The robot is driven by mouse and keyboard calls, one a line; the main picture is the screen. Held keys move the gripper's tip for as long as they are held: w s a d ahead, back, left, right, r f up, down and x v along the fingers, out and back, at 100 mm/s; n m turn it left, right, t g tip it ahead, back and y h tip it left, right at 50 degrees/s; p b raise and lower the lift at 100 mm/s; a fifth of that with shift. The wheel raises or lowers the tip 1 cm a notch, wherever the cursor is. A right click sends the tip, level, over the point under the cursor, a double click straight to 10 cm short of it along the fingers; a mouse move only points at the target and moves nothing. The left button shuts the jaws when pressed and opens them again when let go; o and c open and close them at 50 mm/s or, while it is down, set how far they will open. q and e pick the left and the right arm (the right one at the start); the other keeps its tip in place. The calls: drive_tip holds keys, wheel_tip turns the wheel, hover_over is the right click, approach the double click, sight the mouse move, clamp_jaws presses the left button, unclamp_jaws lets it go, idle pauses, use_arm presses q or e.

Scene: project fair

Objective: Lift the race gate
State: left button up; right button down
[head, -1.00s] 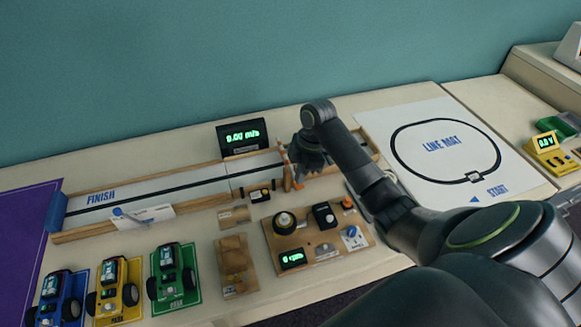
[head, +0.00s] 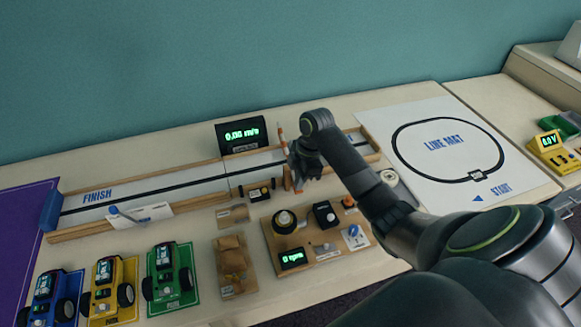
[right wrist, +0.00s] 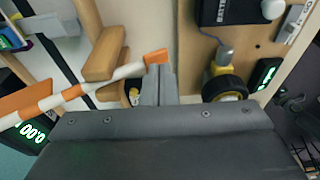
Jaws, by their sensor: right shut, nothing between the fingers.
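The race gate is an orange and white striped arm (head: 281,134). In the head view its striped end stands up above the track, left of my right gripper (head: 299,178). In the right wrist view the striped arm (right wrist: 85,88) slants from lower left up to an orange end beside the fingertips. My right gripper (right wrist: 158,82) is shut and empty, its tips close to that orange end; I cannot tell whether they touch. My wrist hides part of the track and the gate's base. My left gripper is not in view.
The wooden-edged track (head: 150,191) runs across the table under the gate. A speed display (head: 241,134) stands behind it. A wooden control board (head: 316,238) lies in front. Several toy cars, including a green one (head: 166,273), stand front left. The line mat (head: 440,150) lies right.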

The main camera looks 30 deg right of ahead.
drive_tip(key=shift+w+f, duration=0.1)
drive_tip(key=shift+f, duration=0.5)
